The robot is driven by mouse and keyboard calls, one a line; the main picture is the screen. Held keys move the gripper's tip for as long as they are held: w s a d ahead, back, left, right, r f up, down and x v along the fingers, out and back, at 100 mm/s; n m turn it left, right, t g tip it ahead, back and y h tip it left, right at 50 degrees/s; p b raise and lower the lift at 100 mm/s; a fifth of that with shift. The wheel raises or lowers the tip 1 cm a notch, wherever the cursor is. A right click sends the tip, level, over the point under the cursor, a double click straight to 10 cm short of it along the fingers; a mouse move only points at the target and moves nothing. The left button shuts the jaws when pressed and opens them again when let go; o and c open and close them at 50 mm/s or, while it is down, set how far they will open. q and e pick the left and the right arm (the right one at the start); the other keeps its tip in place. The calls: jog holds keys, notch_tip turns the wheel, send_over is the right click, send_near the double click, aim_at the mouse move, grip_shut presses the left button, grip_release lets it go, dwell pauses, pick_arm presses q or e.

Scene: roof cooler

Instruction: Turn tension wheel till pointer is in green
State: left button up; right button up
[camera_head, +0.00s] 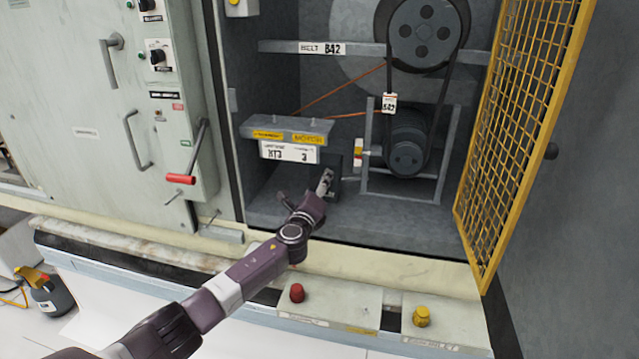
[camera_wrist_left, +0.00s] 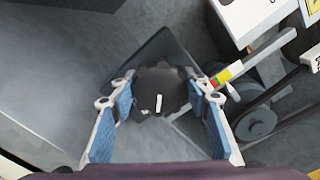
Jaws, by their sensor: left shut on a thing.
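The tension wheel (camera_wrist_left: 160,88) is a black knob with a scalloped rim and a white mark on its face. In the left wrist view it sits between the two blue-padded fingers of my left gripper (camera_wrist_left: 160,108), which is shut on it. In the head view my left gripper (camera_head: 325,182) reaches into the open cabinet bay and hides the wheel. A small gauge with red, yellow and green bands (camera_wrist_left: 226,72) is right of the wheel; it also shows in the head view (camera_head: 358,152). A small white piece lies beside its bands; I cannot tell which band the pointer marks. My right gripper is not in view.
The belt (camera_head: 442,110) runs between two pulleys right of my gripper, inside a grey frame. A labelled block (camera_head: 288,140) overhangs the wheel area. A yellow mesh door (camera_head: 525,130) stands open at right. Red (camera_head: 297,293) and yellow (camera_head: 422,316) buttons are on the front ledge.

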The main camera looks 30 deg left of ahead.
pick_arm(q)
jog(key=shift+f+m, duration=0.15)
jog(key=shift+m, duration=0.15)
jog(key=o, duration=1.2)
jog(key=shift+s, duration=0.1)
jog(key=v, duration=1.1)
jog(key=shift+s, duration=0.4)
jog(key=shift+d, duration=0.1)
